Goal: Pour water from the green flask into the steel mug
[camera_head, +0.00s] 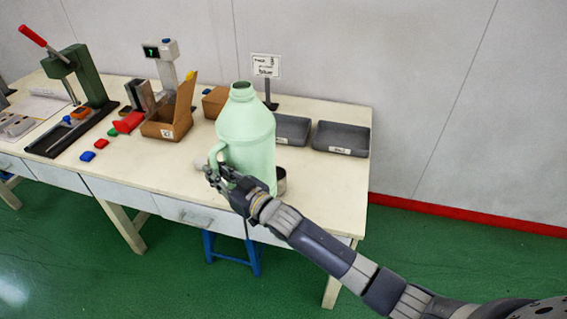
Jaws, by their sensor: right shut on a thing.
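The green flask (246,135) is a large pale-green jug with an open neck and a side handle. It stands upright over the front part of the table; I cannot tell whether its base touches the top. My right gripper (215,166) is shut on the flask at its handle side, low on the left. A round dark metallic vessel, seemingly the steel mug (281,183), shows just right of the flask's lower part and is mostly hidden by it. My left gripper is not in view.
Two grey trays (341,151) lie at the table's back right, with a sign (266,67) behind. Left are an open cardboard box (167,128), small coloured pieces and a green lever press (85,77). The table front (150,178) is clear.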

